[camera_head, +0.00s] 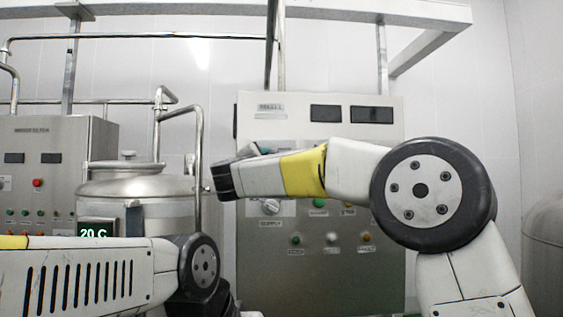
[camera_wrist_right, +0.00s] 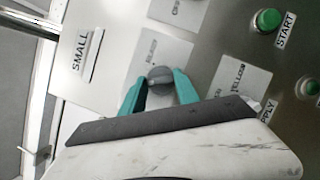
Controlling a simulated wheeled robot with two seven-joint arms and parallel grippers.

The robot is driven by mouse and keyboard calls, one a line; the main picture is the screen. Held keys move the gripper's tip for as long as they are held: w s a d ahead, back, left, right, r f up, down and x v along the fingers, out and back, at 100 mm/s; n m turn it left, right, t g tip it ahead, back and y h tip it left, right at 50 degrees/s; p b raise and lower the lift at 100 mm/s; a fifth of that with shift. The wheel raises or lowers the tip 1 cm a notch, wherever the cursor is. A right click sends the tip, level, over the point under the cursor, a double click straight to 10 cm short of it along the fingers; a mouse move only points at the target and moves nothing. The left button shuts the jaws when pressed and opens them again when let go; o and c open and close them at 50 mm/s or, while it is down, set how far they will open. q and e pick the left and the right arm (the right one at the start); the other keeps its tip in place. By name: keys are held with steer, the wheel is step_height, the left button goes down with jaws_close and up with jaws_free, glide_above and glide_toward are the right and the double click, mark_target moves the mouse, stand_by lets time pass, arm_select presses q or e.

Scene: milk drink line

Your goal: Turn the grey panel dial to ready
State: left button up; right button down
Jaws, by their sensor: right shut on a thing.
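In the head view my right wrist (camera_head: 255,175) reaches across the front of the grey panel cabinet (camera_head: 325,260) and hides the dial. My left arm is low at the left, with its gripper out of sight.
A grey handle (camera_wrist_right: 92,45) by a "SMALL" label and a green START button (camera_wrist_right: 267,20) flank the dial. A pale knob (camera_head: 270,207) is below my right wrist. A steel tank (camera_head: 140,185) and another control cabinet (camera_head: 60,150) stand at the left.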

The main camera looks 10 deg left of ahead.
steer(key=shift+r+m+g+y, duration=0.15)
steer(key=shift+m+g, duration=0.8)
steer(key=shift+m, duration=1.35)
steer(key=shift+r+m+g+y, duration=0.15)
steer(key=shift+m+g, duration=0.75)
steer(key=shift+m, duration=1.4)
steer(key=shift+m+g+y, duration=0.2)
steer(key=shift+m+g, duration=0.75)
steer(key=shift+m, duration=1.35)
steer(key=c, duration=0.9)
jaws_free()
steer(key=shift+s+r, duration=0.1)
